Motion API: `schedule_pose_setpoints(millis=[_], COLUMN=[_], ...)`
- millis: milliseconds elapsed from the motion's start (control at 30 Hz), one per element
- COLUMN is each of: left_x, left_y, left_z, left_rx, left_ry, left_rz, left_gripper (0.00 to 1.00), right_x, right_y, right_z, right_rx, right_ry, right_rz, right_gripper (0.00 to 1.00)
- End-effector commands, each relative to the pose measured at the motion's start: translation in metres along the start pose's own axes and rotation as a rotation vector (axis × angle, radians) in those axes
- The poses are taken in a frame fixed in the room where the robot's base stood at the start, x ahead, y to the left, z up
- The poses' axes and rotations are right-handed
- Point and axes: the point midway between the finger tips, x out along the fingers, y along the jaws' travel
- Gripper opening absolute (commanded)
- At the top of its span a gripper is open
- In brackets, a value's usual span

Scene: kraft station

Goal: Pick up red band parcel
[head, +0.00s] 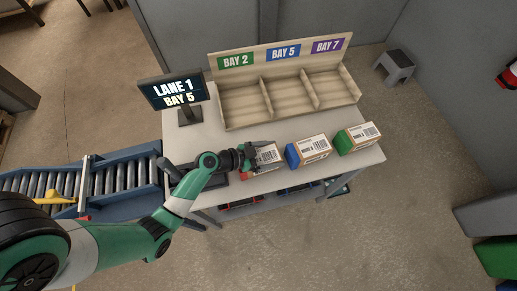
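The parcel at the left of the row (269,155) is a small box with a white label on top and a little red showing low at its left end. It lies on the white table, partly hidden by my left gripper (254,155). The gripper's dark fingers are at the parcel's left end and overlap it in the head view. Whether they touch it, or how far they are closed, I cannot tell. My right gripper is not in view.
A blue-band parcel (308,151) and a green-band parcel (357,138) lie to the right. Behind stands a wooden three-bay rack (228,107), its bays empty. A screen (173,90) reads "LANE 1 BAY 5". A roller conveyor (120,178) is at left.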

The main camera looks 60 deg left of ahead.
Motion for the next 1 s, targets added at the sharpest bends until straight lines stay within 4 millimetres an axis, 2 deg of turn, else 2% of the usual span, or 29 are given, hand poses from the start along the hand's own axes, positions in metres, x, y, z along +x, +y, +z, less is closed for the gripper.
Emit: schedule_pose_setpoints(millis=[33, 233, 567, 667, 767, 1000], left_x=[0.0, 0.0, -0.002, -0.006, -0.015, -0.054], left_y=[0.0, 0.0, 0.0, -0.001, 0.0, 0.057], left_z=[0.0, 0.0, -0.006, -0.016, -0.037, -0.088], left_rx=[0.0, 0.0, 0.002, 0.002, 0.005, 0.005], left_ry=[0.0, 0.0, 0.002, 0.004, 0.005, 0.001], left_rz=[0.0, 0.0, -0.001, -0.002, -0.002, 0.005], left_gripper=[0.44, 0.09, 0.09, 0.09, 0.09, 0.09], right_x=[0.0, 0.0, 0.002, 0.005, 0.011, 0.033], right_y=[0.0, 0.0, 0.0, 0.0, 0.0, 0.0], right_z=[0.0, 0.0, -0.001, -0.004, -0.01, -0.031], right_rx=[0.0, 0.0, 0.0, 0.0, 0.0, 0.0], right_ry=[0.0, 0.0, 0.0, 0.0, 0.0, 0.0], right_rz=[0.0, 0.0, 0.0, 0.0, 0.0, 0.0], right_gripper=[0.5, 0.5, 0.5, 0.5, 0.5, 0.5])
